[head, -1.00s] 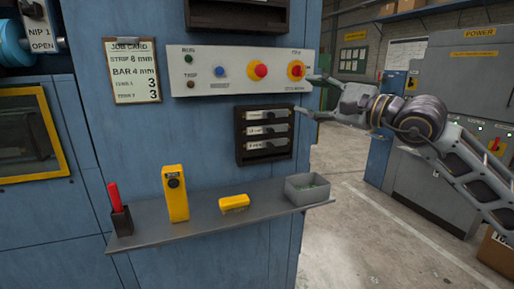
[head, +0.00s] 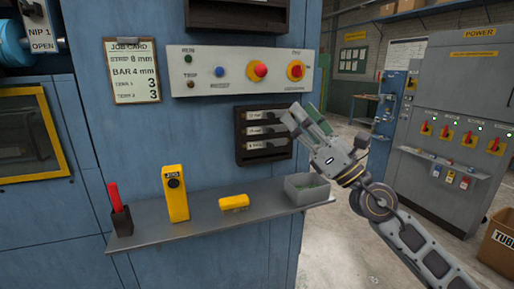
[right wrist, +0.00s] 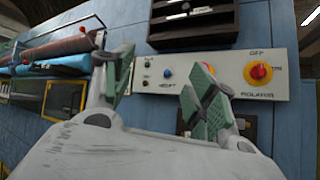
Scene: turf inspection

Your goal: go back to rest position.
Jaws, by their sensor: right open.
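My right gripper (head: 306,122) is in front of the blue machine's right part, by the dark rack of labelled slots (head: 252,144) and above the grey open bin (head: 306,187). Its fingers are apart with nothing between them, and it hides the rack's right edge. That panel, with knobs and buttons, also shows in the head view (head: 240,85). My left gripper is in neither view.
A grey shelf (head: 160,234) juts from the machine. It carries a red-handled tool in a black holder (head: 119,208), a yellow upright device (head: 175,193), a yellow block (head: 234,202) and the bin. A grey power cabinet (head: 460,90) and a cardboard box (head: 497,245) stand at right.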

